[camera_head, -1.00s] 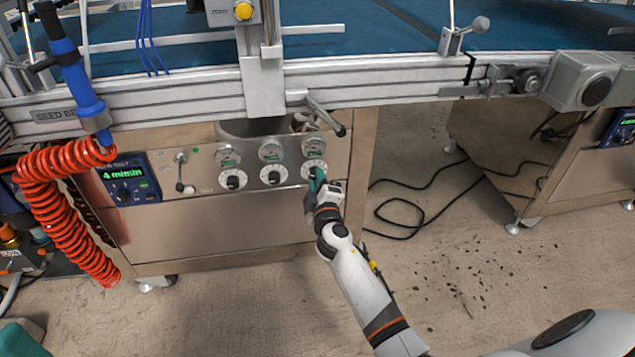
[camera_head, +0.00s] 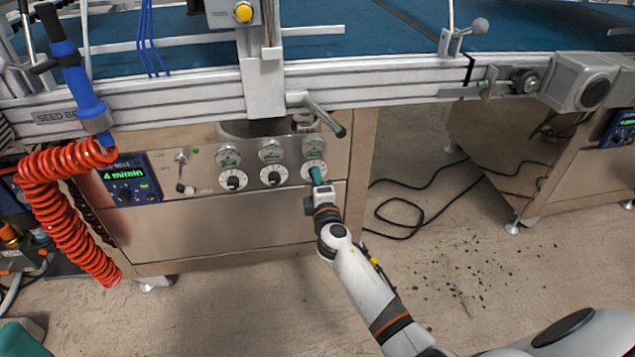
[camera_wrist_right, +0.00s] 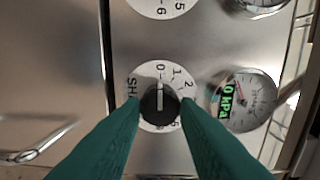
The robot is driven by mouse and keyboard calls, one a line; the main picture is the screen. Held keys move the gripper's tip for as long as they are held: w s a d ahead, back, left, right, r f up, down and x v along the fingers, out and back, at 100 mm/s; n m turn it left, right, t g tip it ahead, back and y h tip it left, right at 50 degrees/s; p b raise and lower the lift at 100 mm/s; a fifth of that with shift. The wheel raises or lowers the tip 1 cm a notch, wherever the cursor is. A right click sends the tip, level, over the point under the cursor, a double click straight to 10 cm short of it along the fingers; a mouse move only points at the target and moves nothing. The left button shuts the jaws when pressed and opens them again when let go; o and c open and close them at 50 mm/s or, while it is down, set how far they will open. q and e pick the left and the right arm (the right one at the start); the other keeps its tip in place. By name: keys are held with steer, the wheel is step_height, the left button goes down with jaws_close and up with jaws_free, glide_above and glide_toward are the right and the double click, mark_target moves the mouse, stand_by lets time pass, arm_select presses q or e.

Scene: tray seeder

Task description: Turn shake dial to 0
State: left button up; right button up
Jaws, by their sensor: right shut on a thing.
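The shake dial is the rightmost of three dials on the steel front panel, and its white face (camera_head: 305,172) is partly hidden behind my right gripper (camera_head: 316,174) in the head view. In the right wrist view the dial's black knob (camera_wrist_right: 160,106) sits between the two green fingertips of my right gripper (camera_wrist_right: 160,108), which is shut on it. The knob's white pointer line points up at the 0 on the dial face. Part of the label and the lower numbers are covered by the fingers.
Two similar dials (camera_head: 233,180) (camera_head: 273,175) lie to the left, with gauges above the row. A pressure gauge (camera_wrist_right: 241,100) with a green readout is close beside the dial. A lever handle (camera_head: 325,117) juts out above. Red coiled hose (camera_head: 60,210) hangs at left.

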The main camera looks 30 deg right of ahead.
steer(key=shift+f, duration=0.1)
steer(key=o, duration=1)
steer(key=shift+c, duration=0.2)
steer(key=p+v, duration=0.1)
steer(key=v, duration=1.1)
